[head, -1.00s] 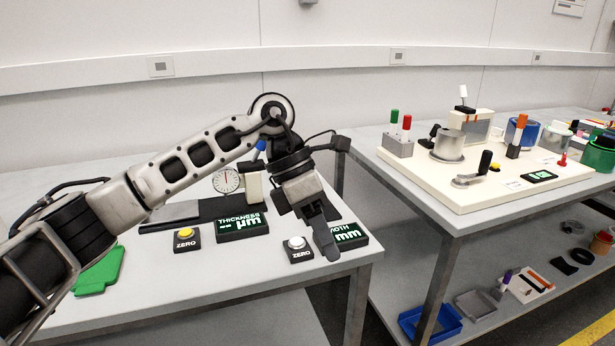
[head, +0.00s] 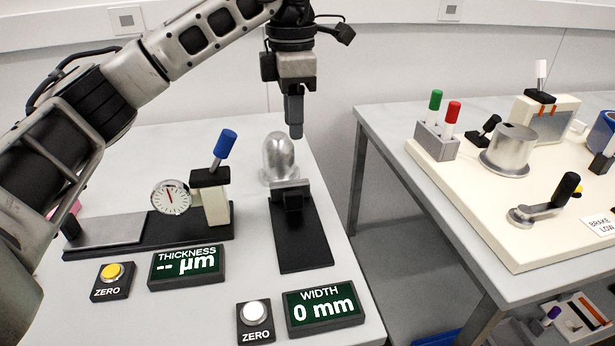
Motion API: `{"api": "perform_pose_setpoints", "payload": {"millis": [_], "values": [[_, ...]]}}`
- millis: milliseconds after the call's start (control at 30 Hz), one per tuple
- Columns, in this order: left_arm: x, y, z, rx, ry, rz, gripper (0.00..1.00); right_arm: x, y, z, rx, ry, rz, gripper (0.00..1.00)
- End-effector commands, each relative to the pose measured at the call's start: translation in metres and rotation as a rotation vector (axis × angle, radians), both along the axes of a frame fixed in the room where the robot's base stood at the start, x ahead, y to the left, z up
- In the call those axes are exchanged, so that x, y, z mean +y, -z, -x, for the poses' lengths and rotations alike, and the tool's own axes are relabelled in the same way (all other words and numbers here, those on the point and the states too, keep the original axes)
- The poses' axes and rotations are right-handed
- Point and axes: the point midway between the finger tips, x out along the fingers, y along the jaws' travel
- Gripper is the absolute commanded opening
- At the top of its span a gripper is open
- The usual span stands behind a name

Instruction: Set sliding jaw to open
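The width gauge is a black base (head: 302,245) on the left table. A sliding jaw (head: 292,197), a dark block with a grey top plate, sits at the far part of the base. A shiny silver dome-topped post (head: 279,158) stands just behind it; I cannot tell if they touch. The width display (head: 322,308) reads 0 mm. My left gripper (head: 295,133) points down above and slightly right of the silver post, apart from the jaw. Only one narrow finger outline shows, so its opening is unclear. My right gripper is out of view.
Left of the jaw stands a thickness gauge with a dial (head: 171,197) and a blue-handled lever (head: 222,150). A white zero button (head: 255,313) and a yellow one (head: 113,272) are in front. A second table (head: 480,235) with levers stands right, across a gap.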

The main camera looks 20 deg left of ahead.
Motion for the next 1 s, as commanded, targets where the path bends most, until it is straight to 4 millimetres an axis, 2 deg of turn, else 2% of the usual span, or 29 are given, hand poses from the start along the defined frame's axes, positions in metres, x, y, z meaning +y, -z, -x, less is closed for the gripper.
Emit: {"api": "perform_pose_setpoints", "payload": {"millis": [133,600,800,1000], "values": [[0.000,0.028,0.001,0.005,0.000,0.001,0.35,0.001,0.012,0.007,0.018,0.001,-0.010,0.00],[0.000,0.123,0.002,0.004,0.000,0.000,0.35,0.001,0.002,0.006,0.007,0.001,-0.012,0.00],[0.000,0.147,0.001,0.002,0.000,0.000,0.35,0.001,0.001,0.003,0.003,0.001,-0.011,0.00],[0.000,0.153,0.001,0.000,0.000,0.001,0.35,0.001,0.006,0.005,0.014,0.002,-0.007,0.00]]}}
